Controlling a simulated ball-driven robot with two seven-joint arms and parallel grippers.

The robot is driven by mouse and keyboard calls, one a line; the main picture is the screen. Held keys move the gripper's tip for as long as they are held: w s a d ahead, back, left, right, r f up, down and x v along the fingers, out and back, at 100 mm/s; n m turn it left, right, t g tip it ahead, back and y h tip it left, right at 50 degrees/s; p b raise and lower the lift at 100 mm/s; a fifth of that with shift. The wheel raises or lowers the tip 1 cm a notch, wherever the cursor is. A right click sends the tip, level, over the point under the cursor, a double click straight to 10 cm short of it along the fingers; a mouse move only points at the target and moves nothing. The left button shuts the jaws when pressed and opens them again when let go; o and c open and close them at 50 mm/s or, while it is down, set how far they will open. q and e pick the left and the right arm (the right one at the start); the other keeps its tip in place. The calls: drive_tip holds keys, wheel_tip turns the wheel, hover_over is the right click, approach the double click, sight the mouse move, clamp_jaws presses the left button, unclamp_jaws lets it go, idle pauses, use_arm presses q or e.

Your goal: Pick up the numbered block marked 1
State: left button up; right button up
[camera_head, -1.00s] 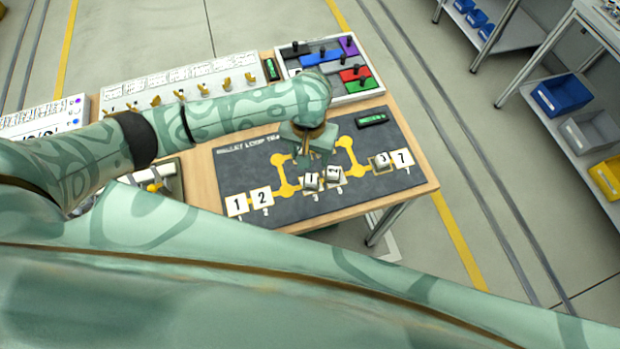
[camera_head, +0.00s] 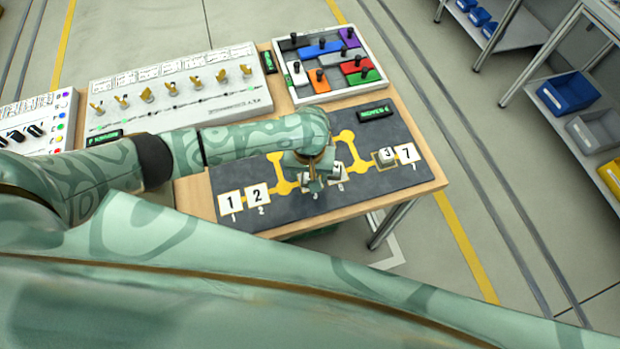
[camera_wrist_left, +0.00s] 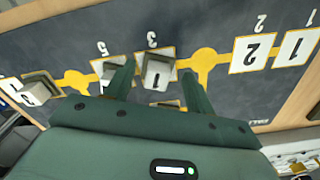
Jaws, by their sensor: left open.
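The block marked 1 (camera_wrist_left: 158,74) is a small pale block with a black 1, on the pad numbered 3 of the dark puzzle board. In the left wrist view it lies between the two fingers of my left gripper (camera_wrist_left: 156,80). The gripper is open, with a finger on either side. I cannot tell whether the fingers touch it. In the head view my left gripper (camera_head: 312,168) is over the board and mostly hides this block. A second block (camera_head: 338,172) sits beside it, partly hidden. The block marked 3 (camera_head: 386,155) stands farther right. My right gripper is not in view.
The dark board (camera_head: 300,208) lies on a wooden table (camera_head: 432,184). Cards 1 (camera_head: 230,203), 2 (camera_head: 257,195) and 7 (camera_head: 407,153) lie on it. Behind are a switch panel (camera_head: 180,120) and a tray of coloured pieces (camera_head: 374,90).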

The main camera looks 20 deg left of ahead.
use_arm(q)
wheel_tip(320, 180, down, 3)
drive_tip(key=shift+r+b, duration=0.1)
drive_tip(key=shift+b, duration=0.3)
drive_tip(key=shift+r, duration=0.1)
drive_tip(key=c, duration=0.8)
